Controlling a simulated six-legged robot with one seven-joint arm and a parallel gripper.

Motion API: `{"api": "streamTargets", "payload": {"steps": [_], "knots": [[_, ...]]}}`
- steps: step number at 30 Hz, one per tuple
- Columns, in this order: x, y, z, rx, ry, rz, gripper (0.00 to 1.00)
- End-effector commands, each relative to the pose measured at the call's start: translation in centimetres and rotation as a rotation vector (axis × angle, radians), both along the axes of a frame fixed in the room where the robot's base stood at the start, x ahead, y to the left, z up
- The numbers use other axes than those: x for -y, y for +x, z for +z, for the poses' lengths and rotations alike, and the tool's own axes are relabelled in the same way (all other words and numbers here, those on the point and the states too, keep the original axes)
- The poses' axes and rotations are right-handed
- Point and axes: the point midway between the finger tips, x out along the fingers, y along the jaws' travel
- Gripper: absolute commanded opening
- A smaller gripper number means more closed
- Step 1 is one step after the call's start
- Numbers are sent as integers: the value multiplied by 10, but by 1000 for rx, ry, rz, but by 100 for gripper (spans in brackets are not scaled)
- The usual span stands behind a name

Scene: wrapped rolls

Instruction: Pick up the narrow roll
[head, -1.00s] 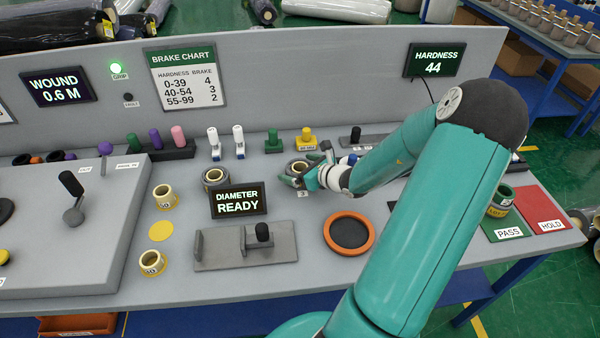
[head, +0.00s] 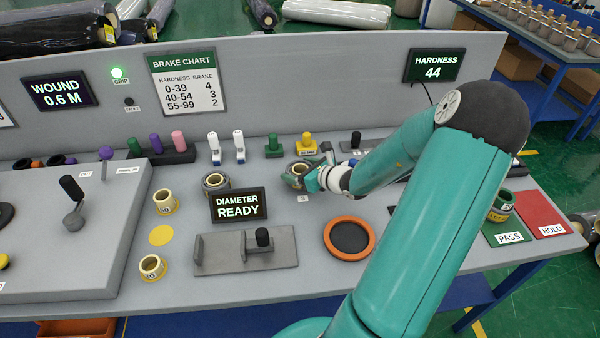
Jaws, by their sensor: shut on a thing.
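My gripper (head: 297,181) is at the middle of the bench, shut on a small wrapped roll (head: 300,168) with a pale core. The fingers partly cover the roll, and I cannot tell whether it is clear of the bench. A tag marked 3 lies just in front of it. Another dark wrapped roll (head: 215,183) stands to the left, behind the diameter display. Two yellow-cored rolls (head: 165,200) stand further left, one behind the other. Which roll is narrowest is hard to judge at this size.
The diameter display (head: 238,204) reads READY. A grey fixture (head: 246,250) with a black knob and an orange ring (head: 349,236) lie in front. The green PASS mat (head: 506,231), with a roll on it, and the red HOLD mat (head: 540,213) are at right. Coloured pegs line the back.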

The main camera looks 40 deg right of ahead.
Motion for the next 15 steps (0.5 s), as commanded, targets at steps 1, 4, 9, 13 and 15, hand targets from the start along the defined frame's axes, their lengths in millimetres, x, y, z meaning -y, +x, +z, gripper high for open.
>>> {"api": "streamTargets", "payload": {"steps": [1,4,9,13,15], "knots": [[0,0,7,2,-6,0,47],[0,0,23,1,-7,1,47],[-6,-24,49,-1,-9,-1,47],[-11,-40,70,0,-9,-1,47],[-13,-49,80,0,-8,-2,47]]}}
